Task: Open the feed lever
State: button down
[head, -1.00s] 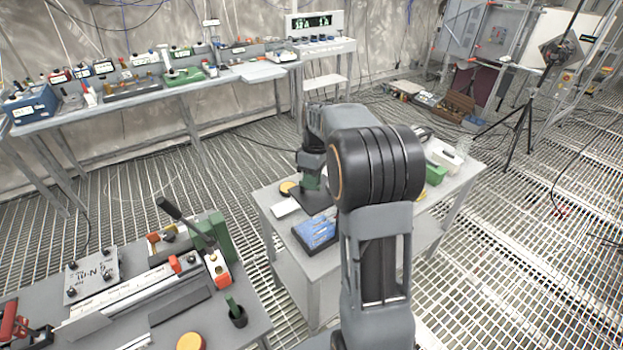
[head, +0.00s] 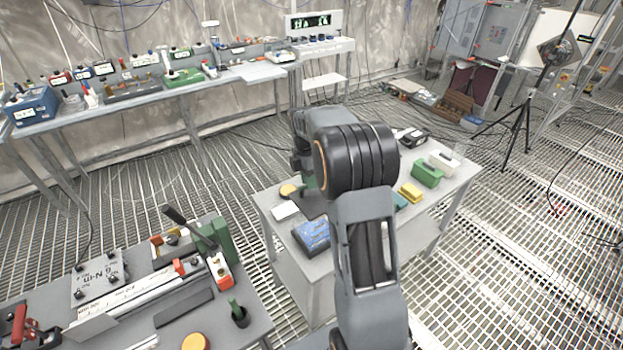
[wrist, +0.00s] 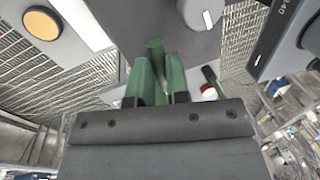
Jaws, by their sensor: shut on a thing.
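My gripper (wrist: 158,85) points away from the wrist camera, its two green fingers close together. Between them stands a dark green bar (wrist: 155,48), which I take to be the feed lever; the fingers are shut on it. A grey plate or housing (wrist: 130,15) lies beyond the bar, with a round light grey knob (wrist: 200,12) on it. In the head view my arm hides the gripper and most of the device; a dark base with a green part (head: 309,180) shows on the small table. How far the lever is turned cannot be told.
A left bench (head: 245,332) carries a black-handled lever device (head: 187,222). A tripod (head: 520,125) stands right.

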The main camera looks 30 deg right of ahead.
jog(key=shift+w+n, duration=0.2)
jog(key=shift+n, duration=0.4)
jog(key=c, duration=1.1)
grip_release()
notch_tip(320, 180, up, 14)
jog(key=w, duration=0.2)
jog(key=shift+w+a+f, duration=0.2)
jog(key=shift+w, duration=0.15)
